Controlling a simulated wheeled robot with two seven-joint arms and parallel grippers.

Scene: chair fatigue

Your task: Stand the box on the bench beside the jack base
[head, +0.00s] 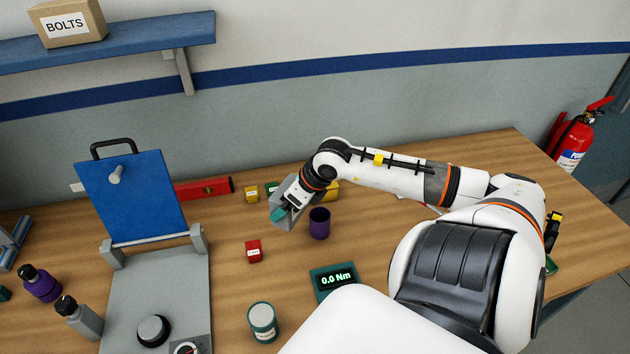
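A cardboard box labelled BOLTS (68,22) stands on the blue wall shelf at the top left. A grey base plate (155,290) with a hinged, upright blue panel (133,196) stands on the left of the bench; I cannot tell for sure that it is the jack base. My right arm reaches in from the right, and its gripper (284,212) is over the middle of the bench, right of the blue panel. Grey and teal surfaces show at its tip; I cannot tell whether they are fingers or a held thing. My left gripper is out of view.
On the wooden bench are a purple cup (319,223), a red block (254,251), a teal-and-white can (263,321), a 0.0 Nm display (336,280) and a red level (204,188). Bottles (80,317) stand at the left. An extinguisher (573,138) hangs at the right.

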